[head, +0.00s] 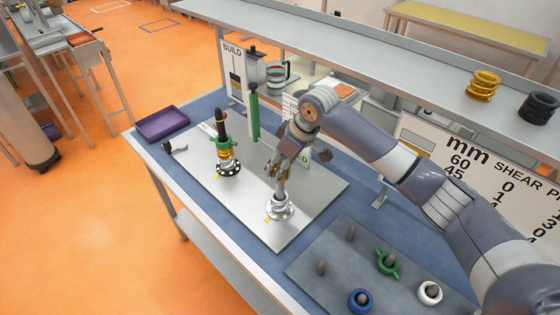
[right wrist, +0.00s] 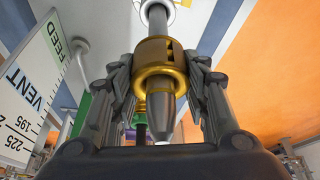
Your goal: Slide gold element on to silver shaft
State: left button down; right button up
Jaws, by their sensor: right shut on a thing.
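The silver shaft (head: 281,188) stands upright on a flanged base on the metal plate. My right gripper (head: 283,165) is over its upper end. In the right wrist view, the gripper (right wrist: 160,80) is shut on the gold element (right wrist: 160,80), with a finger on each side. The silver shaft (right wrist: 156,20) passes through the gold element, and its tapered tip sticks out on the camera side. The gold element is around the upper shaft, well above the base. In the head view the fingers mostly hide it. My left gripper is not in view.
A second shaft (head: 221,125) with gold and green elements stands to the left. A green post (head: 254,115) is behind. A grey tray (head: 340,270) with pegs and coloured rings is at front right. Gold elements (head: 484,85) are on the shelf; a purple tray (head: 162,122) is at left.

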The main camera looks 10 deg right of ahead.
jog(key=shift+f+b, duration=0.7)
jog(key=shift+f, duration=1.45)
jog(key=o, duration=1.3)
jog(key=shift+f, duration=0.1)
jog(key=v, duration=1.2)
jog(key=shift+s, duration=0.1)
